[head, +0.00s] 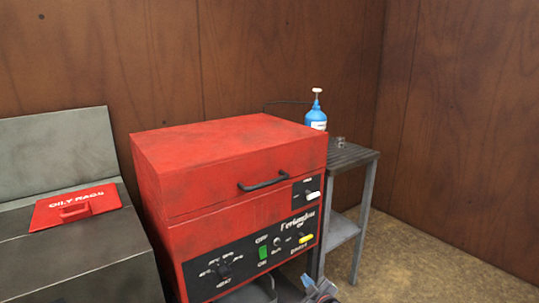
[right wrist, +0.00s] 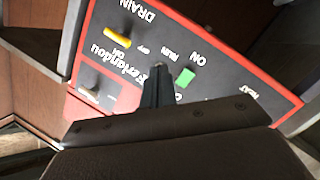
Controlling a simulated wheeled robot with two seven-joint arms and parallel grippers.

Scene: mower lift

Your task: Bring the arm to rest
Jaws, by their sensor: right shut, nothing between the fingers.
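The red machine (head: 225,165) stands in the middle of the head view with its lid down and a black handle (head: 263,183) on the lid's front. Its black front panel (head: 245,262) carries a dial, a green switch (head: 263,252) and a yellow lever (head: 306,238). My right gripper (head: 318,286) shows only in part at the bottom edge, low in front of the machine. In the right wrist view its fingers (right wrist: 157,85) are shut and empty, pointing toward the panel, which appears upside down with the green switch (right wrist: 186,77) and yellow lever (right wrist: 117,36). My left gripper is out of view.
A grey bin (head: 75,240) with a red "oily rags" lid plate (head: 77,208) stands close at the left. A grey side table (head: 352,155) at the right holds a blue bottle (head: 316,115) and a small clear object. Wooden walls close the back; floor is free at the right.

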